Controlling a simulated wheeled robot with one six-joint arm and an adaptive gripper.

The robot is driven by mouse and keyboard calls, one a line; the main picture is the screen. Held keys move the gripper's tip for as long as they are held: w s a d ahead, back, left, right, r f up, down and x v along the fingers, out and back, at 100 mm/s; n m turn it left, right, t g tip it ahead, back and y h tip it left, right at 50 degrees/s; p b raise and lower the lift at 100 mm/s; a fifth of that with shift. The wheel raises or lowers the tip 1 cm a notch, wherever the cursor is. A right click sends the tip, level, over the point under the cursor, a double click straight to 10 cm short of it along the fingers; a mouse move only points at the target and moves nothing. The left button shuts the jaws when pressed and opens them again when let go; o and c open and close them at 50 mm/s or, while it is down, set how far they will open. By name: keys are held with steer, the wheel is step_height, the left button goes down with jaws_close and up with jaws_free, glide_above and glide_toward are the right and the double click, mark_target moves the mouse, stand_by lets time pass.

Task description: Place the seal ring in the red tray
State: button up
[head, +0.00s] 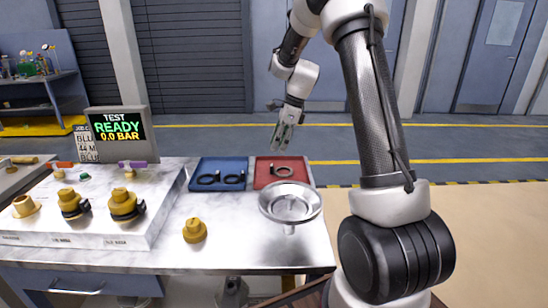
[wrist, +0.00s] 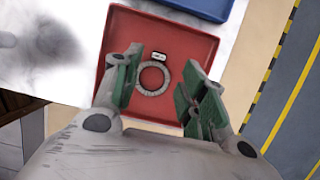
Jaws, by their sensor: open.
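A ring (head: 284,171), greyish with a small tab, lies flat in the red tray (head: 262,184) at the back right of the bench. In the wrist view the ring (wrist: 142,86) lies on the floor of the red tray (wrist: 195,38), with a small pale-and-dark tab on its far edge. My gripper (head: 283,146) is above the red tray with its fingers pointing down. In the wrist view my gripper (wrist: 163,72) has its green-padded fingers spread apart, either side of the ring in the picture, with nothing held between them.
A blue tray (head: 204,164) with two dark rings (head: 221,179) stands left of the red tray. A silver funnel-like dish (head: 290,203) stands in front of it. A brass cap (head: 194,231) sits on the bench; several fittings stand on the white block (head: 100,226). The screen (head: 118,132) reads READY.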

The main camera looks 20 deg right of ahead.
steer(key=s+a+r+n+t+h, duration=0.1)
steer(key=s+r+n+h, duration=0.1)
steer(key=s+r+n, duration=1.2)
steer(key=s+n+t+h, duration=0.1)
steer(key=s+n, duration=0.7)
steer(key=s, duration=1.2)
steer(key=shift+s+d+r+n+t+h, duration=0.2)
steer(key=shift+s+d+n+t+h, duration=0.15)
steer(key=shift+t, duration=0.25)
steer(key=shift+s, duration=0.15)
